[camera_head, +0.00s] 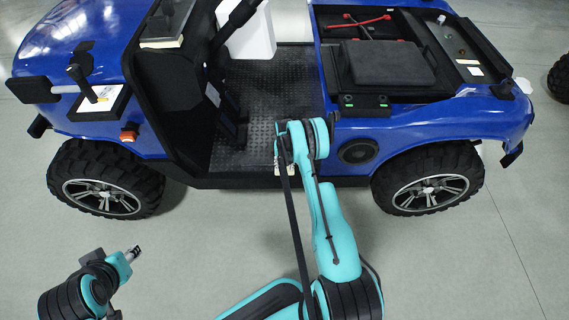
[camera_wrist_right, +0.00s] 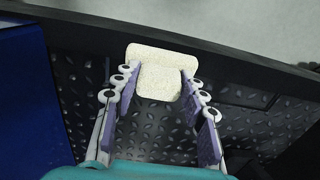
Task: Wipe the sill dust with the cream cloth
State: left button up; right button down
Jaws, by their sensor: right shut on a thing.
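The cream cloth (camera_wrist_right: 160,80) is a folded, speckled pad between the purple-padded fingers of my right gripper (camera_wrist_right: 161,88), which is shut on it. In the head view a small pale part of the cloth (camera_head: 284,171) shows below my right wrist, at the outer edge of the blue vehicle's floor. The black sill (camera_wrist_right: 235,62) runs behind the cloth in the wrist view, and the cloth overlaps it; I cannot tell whether they touch. The sill also shows in the head view (camera_head: 235,183). I cannot make out any dust. My left gripper (camera_head: 134,252) is away at the lower left, over the floor.
The blue vehicle (camera_head: 420,122) has an open doorway with a black diamond-plate floor (camera_head: 265,85). A dark seat pad (camera_head: 388,62) lies right of the doorway. Wheels (camera_head: 105,180) stand on both sides. The grey floor in front is clear apart from my arms.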

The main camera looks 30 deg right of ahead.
jog(key=shift+s+a, duration=0.15)
jog(key=shift+s, duration=0.05)
jog(key=shift+w+d, duration=0.4)
jog(key=shift+w, duration=0.25)
jog(key=shift+w+d, duration=0.4)
jog(key=shift+w, duration=0.25)
jog(key=shift+s+a+r, duration=0.1)
jog(key=shift+s+a, duration=0.25)
jog(key=shift+s, duration=0.2)
jog(key=shift+s+a, duration=0.5)
jog(key=shift+s, duration=0.25)
jog(key=shift+w+d, duration=0.4)
jog(key=shift+w, duration=0.2)
jog(key=shift+w+d, duration=0.35)
jog(key=shift+w, duration=0.2)
jog(key=shift+w+d, duration=0.15)
notch_tip(320, 180, up, 6)
jog(key=shift+f+p, duration=0.1)
jog(key=shift+p, duration=0.85)
